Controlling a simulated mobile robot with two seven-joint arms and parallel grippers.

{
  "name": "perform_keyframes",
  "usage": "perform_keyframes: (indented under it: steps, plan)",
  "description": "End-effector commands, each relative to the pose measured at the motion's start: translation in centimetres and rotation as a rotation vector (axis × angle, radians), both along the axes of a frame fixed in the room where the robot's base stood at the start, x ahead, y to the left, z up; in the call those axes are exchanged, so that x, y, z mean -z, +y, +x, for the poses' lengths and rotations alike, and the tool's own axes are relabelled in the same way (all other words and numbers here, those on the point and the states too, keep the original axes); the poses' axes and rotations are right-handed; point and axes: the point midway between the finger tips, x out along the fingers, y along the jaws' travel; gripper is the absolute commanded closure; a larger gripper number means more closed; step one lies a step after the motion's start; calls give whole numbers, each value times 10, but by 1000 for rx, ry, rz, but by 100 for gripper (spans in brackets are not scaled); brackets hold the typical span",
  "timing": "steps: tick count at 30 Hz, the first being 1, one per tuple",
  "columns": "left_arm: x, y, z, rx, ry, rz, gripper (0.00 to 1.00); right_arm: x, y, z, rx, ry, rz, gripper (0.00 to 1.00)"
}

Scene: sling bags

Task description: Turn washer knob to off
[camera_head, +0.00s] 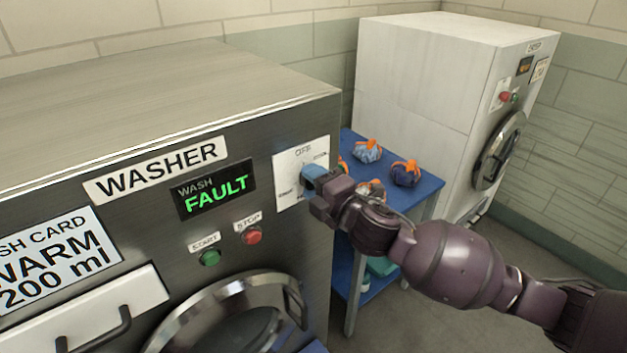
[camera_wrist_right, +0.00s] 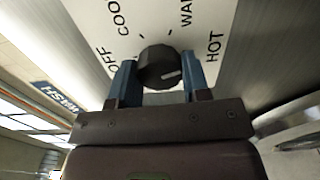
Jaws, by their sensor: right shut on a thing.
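The washer (camera_head: 200,110) is a brushed-metal machine with a white dial plate (camera_head: 290,160) at its right. In the right wrist view the plate shows the labels OFF, COOL, WARM and HOT around a dark round knob (camera_wrist_right: 158,68). A pale mark shows on the knob's lower right; I cannot tell which label it points to. My right gripper (camera_head: 313,174) is at the plate, its blue fingers shut on the knob from both sides. In the head view the gripper hides the knob. My left gripper is not in view.
The washer's display (camera_head: 215,189) reads WASH FAULT, above a green start button (camera_head: 210,257) and red stop button (camera_head: 252,235). A blue table (camera_head: 428,188) with small tied bags stands beside it. A white machine (camera_head: 420,90) stands behind the table.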

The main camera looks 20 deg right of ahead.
Motion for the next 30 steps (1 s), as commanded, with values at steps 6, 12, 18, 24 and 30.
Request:
perform_keyframes:
  steps: [6, 12, 18, 24, 30]
  plan:
    - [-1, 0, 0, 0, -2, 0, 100, 1, 0, 0, -2, -69, -194, 80]
    - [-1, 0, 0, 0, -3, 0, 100, 2, 0, 0, -3, -134, -372, 80]
    - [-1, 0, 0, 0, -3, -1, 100, 2, 0, 0, -2, -198, -551, 80]
    - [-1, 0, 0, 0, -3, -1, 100, 2, 0, 0, -2, -263, -729, 80]
    - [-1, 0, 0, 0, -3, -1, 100, 3, -1, 0, -3, -328, -907, 80]
